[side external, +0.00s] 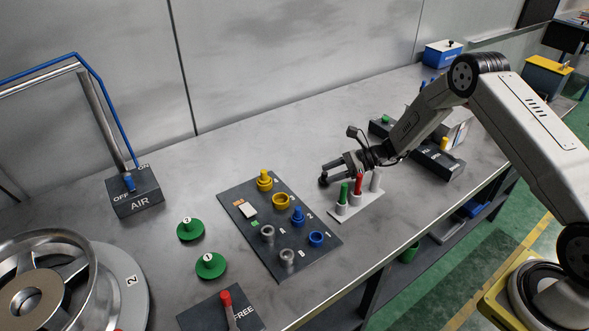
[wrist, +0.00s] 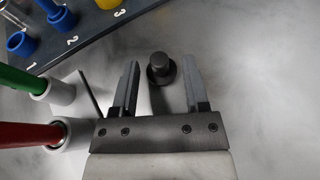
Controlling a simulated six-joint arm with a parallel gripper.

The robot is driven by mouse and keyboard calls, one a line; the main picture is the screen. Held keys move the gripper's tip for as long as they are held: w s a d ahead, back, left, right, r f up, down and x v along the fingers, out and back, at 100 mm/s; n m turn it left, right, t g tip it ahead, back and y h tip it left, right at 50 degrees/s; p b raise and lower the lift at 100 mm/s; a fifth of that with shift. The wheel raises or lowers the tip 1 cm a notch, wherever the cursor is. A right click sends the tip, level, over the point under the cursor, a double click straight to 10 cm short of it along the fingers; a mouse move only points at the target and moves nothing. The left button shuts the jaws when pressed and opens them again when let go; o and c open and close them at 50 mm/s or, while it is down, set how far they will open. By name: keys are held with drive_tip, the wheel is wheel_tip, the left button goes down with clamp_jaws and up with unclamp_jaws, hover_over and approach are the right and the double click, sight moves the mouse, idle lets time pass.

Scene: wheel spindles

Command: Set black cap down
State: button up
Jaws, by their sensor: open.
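The black cap (wrist: 160,70) stands on the grey table between the tips of my gripper's fingers in the wrist view, with its knob towards the camera. A narrow gap shows on the left, and its right edge is close to the right finger. In the side view the cap (side external: 324,181) shows at the end of my gripper (side external: 333,172), low at the table and partly hidden by the fingers. My gripper (wrist: 160,80) is open around the cap.
A white holder (side external: 360,209) with green, red and pale pegs stands close beside my gripper. The dark numbered board (side external: 318,257) with yellow, blue and grey parts lies to the left. Two green numbered discs (side external: 190,230) lie further left. Bare table lies behind the gripper.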

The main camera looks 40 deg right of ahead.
drive_tip(key=v, duration=0.9)
drive_tip(key=shift+s+d+r, duration=0.1)
drive_tip(key=shift+s+d, duration=0.1)
drive_tip(key=shift+d, duration=0.1)
idle(0.4)
